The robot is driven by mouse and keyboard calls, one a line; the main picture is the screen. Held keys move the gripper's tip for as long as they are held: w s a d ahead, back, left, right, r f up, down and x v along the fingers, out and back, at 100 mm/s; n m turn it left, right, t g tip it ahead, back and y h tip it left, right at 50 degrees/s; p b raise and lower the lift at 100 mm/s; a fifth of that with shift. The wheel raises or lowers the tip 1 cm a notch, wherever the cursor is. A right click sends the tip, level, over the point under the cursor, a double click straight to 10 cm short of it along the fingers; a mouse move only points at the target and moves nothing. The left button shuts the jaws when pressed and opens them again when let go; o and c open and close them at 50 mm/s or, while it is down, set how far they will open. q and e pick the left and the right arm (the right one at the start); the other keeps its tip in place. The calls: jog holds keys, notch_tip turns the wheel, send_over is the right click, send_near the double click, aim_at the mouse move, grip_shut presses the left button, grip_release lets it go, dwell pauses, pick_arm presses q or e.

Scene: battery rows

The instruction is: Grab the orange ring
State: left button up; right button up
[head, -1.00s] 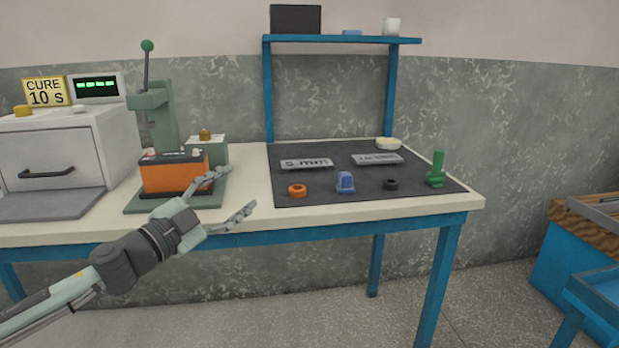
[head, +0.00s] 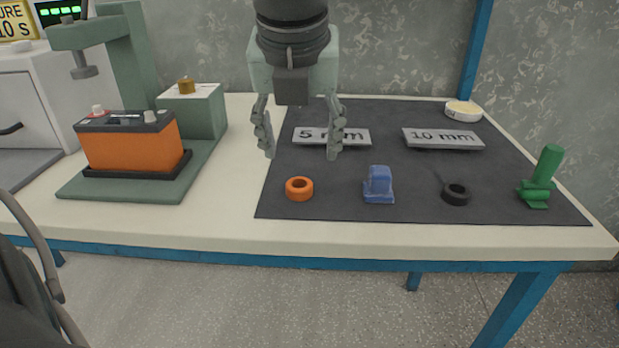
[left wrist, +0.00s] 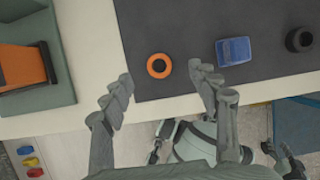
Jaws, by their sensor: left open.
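The orange ring (head: 299,188) lies flat on the dark mat (head: 330,208), near its front left corner. It also shows in the left wrist view (left wrist: 150,66), between and beyond my fingertips. My left gripper (head: 299,150) is open and empty, pointing down above the mat with its fingers spread. In the left wrist view the gripper (left wrist: 160,80) has one finger on each side of the ring's line, with nothing between them touching. My right gripper is not clearly in view.
A blue part (head: 378,185), a black ring (head: 456,193) and a green part (head: 541,178) stand right of the orange ring. Plates marked 5 mm (head: 350,138) and 10 mm (head: 443,139) lie behind. An orange battery (head: 130,146) sits on a green press base at left.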

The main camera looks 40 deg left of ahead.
aim_at(298, 178)
pick_arm(q)
jog(key=f, duration=0.4)
jog(key=shift+a+f+p, duration=0.3)
jog(key=shift+x, duration=1.15)
pick_arm(e)
jog(key=shift+w+f, duration=0.15)
jog(key=shift+f, duration=0.55)
pick_arm(q)
jog(key=shift+c, duration=0.9)
jog(key=c, duration=0.7)
pick_arm(e)
jog(key=shift+w+r, duration=0.1)
